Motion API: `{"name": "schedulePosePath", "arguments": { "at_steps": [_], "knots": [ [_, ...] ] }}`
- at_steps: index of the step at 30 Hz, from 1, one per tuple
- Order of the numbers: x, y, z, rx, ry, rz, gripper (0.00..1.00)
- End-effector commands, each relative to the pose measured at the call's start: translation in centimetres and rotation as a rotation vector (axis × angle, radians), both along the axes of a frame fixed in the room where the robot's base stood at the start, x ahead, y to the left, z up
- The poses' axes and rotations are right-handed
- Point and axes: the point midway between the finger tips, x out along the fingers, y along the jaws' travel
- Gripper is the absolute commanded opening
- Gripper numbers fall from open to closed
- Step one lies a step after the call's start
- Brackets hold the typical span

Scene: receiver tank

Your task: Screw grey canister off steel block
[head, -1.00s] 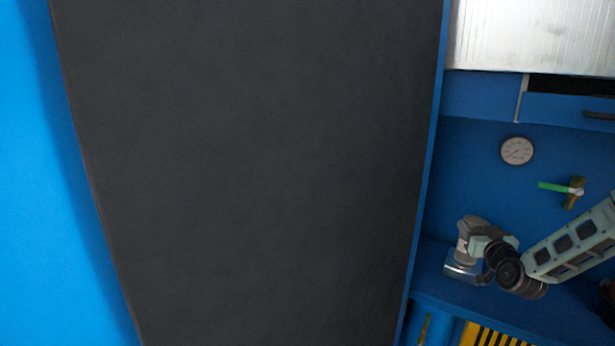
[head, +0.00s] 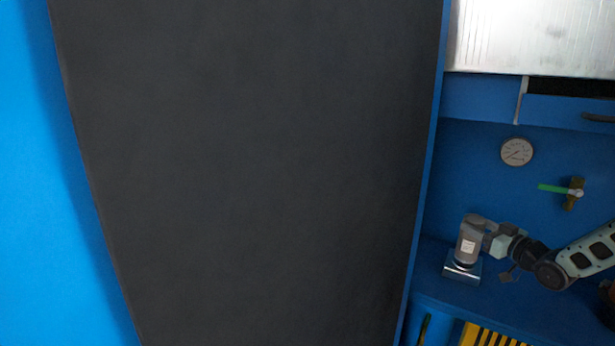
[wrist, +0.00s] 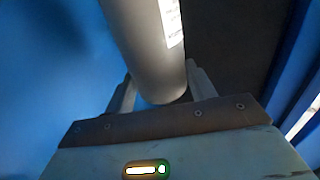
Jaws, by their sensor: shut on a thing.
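The grey canister (head: 467,240) stands upright on the steel block (head: 461,266) on the blue shelf in the head view. It carries a white label. In the wrist view the canister (wrist: 150,50) lies between the two fingers of my gripper (wrist: 160,88). My gripper, also in the head view (head: 484,232), is shut on the canister from the right, near its upper part. The block does not show in the wrist view. Whether the thread is engaged cannot be seen.
A round gauge (head: 517,152) and a green-handled valve (head: 562,190) are on the blue back wall above my arm. A large dark panel (head: 250,170) fills the middle of the head view. Yellow and black stripes (head: 495,336) show below the shelf.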

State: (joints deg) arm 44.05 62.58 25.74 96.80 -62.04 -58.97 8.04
Motion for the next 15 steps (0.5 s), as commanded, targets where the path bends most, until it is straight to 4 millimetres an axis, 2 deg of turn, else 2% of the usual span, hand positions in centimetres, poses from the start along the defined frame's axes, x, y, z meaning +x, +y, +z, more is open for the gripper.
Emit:
{"name": "schedulePosePath", "arguments": {
  "at_steps": [1, 15],
  "knots": [
    [0.1, 0.0, 0.6, 0.0, -0.004, 0.001, 0.0],
    [0.0, 0.1, 2.5, 0.0, -0.005, 0.001, 0.0]
  ]
}}
